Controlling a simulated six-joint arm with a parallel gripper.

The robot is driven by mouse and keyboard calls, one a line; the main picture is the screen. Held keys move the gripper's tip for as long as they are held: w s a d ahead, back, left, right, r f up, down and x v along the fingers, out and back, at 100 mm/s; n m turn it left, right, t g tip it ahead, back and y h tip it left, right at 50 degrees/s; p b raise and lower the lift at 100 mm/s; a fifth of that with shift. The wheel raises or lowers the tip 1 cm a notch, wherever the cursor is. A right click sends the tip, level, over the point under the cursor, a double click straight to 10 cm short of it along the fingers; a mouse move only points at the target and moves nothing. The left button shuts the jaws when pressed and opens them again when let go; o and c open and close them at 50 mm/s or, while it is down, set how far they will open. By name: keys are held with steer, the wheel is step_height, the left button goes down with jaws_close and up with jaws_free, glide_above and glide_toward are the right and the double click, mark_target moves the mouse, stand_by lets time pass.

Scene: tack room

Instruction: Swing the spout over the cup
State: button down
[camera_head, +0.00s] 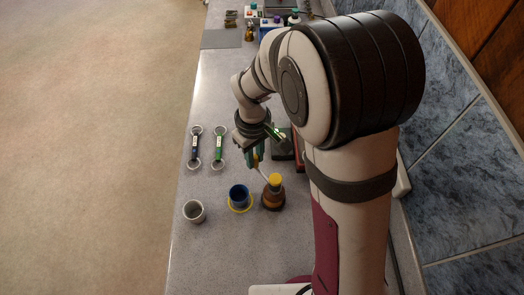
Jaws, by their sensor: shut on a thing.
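A brown bottle (272,199) with a yellow top (275,180) stands on the grey counter, just in front of my arm. Its thin pale spout (264,174) points up and left in the picture, away from the blue cup. The blue cup (239,193) stands upright left of the bottle, with a yellow ring around its base. My gripper (257,163) is behind the bottle and cup and appears shut on the outer end of the spout. My wrist and the fingers partly hide the contact.
A pale grey cup (193,211) stands at front left. Two strap pieces with metal rings, one dark (194,147) and one green (219,147), lie left of my gripper. A dark box (283,146) is partly hidden at right.

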steer(key=s+a+n, duration=0.1)
steer(key=n, duration=0.1)
steer(key=s+n, duration=0.1)
steer(key=n, duration=0.2)
steer(key=s+a+n, duration=0.1)
steer(key=s+n, duration=0.1)
steer(key=n, duration=0.1)
steer(key=shift+a, duration=0.3)
steer(key=shift+s+n, duration=0.85)
steer(key=shift+n, duration=0.35)
steer(key=shift+s, duration=0.1)
steer(key=c, duration=0.8)
jaws_free()
steer(key=shift+o, duration=0.2)
steer(key=shift+r, duration=0.1)
